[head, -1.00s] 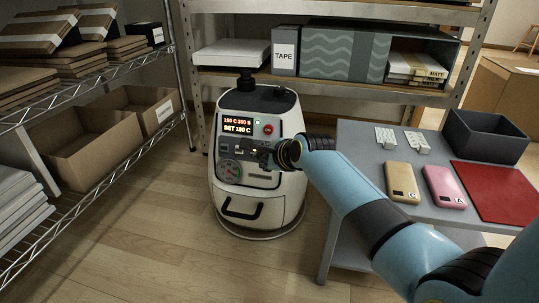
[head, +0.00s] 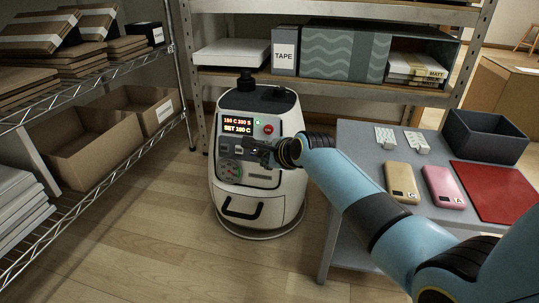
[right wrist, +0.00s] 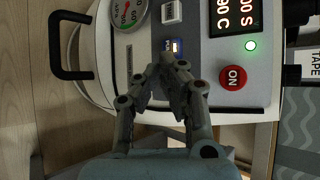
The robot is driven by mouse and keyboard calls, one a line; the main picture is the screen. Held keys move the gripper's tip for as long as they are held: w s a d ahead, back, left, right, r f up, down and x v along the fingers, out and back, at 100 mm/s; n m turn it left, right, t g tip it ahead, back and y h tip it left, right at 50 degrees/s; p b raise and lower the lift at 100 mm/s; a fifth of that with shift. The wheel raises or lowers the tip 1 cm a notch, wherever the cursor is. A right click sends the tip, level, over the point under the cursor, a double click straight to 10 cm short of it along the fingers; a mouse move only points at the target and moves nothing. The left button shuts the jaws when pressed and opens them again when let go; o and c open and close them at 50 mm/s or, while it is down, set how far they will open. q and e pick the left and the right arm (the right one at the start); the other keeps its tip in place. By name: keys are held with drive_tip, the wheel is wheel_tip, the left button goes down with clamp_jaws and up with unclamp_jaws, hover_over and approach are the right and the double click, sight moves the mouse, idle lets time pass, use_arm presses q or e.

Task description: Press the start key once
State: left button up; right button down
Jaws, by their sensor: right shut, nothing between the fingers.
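The white press machine (head: 262,206) stands on the floor in front of the shelf. Its front panel carries a lit display (head: 237,125), a red round button (head: 268,129) and a gauge. In the right wrist view the red button (right wrist: 233,78) reads ON, and a blue key (right wrist: 172,46) with a small lit window sits beside a pale key (right wrist: 172,11). The blue key's lettering is partly hidden. My right gripper (head: 250,150) is shut and empty at the panel. In the right wrist view its fingertips (right wrist: 167,60) are at the blue key's edge; contact cannot be told. My left gripper is out of view.
A grey table (head: 360,150) at right holds a tan case (head: 402,182), a pink case (head: 443,187), a red mat (head: 500,190) and a dark bin (head: 485,135). A wire shelf with boxes (head: 85,145) stands at left. The floor left of the machine is clear.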

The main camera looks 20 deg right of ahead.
drive_tip(key=shift+w+d+f, duration=0.1)
drive_tip(key=shift+w+d, duration=0.15)
drive_tip(key=shift+w, duration=0.1)
idle(0.3)
use_arm(q)
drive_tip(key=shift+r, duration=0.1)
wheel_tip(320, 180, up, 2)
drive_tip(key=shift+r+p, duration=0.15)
drive_tip(key=shift+p, duration=0.75)
use_arm(e)
drive_tip(key=shift+s+a+r, duration=0.25)
drive_tip(key=shift+s+a, duration=0.25)
drive_tip(key=shift+s, duration=0.25)
use_arm(q)
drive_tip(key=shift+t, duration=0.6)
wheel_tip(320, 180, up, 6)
drive_tip(key=p, duration=0.4)
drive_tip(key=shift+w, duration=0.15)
use_arm(e)
drive_tip(key=s+a, duration=0.1)
drive_tip(key=s, duration=0.1)
drive_tip(key=s+a+r, duration=0.1)
drive_tip(key=s, duration=0.1)
drive_tip(key=shift+a, duration=0.35)
